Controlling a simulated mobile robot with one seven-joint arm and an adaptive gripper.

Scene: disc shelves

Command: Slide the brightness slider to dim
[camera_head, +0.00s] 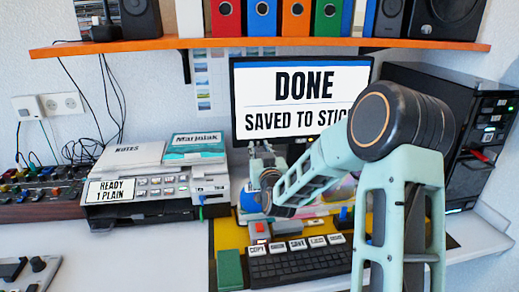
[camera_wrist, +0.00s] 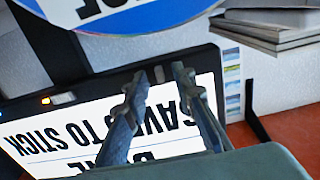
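The monitor (camera_head: 300,88) stands at the back of the desk and reads "DONE SAVED TO STICK". In the wrist view, the monitor (camera_wrist: 50,150) appears upside down, with a small orange light on its dark bezel (camera_wrist: 62,98). I cannot make out a brightness slider for certain in either view. My gripper (camera_head: 262,150) is at the lower left of the monitor. In the wrist view, my gripper (camera_wrist: 160,78) has its two fingers apart with nothing between them, overlapping the screen and bezel. My arm hides part of the screen's lower right and the desk behind it.
A keyboard (camera_head: 300,264) with labelled keys behind it lies in front of the monitor. A printer-like device (camera_head: 140,187) stands left, a black tower (camera_head: 478,110) right. An orange shelf (camera_head: 220,43) with binders hangs above. A blue-white disc (camera_wrist: 120,12) is close in the wrist view.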

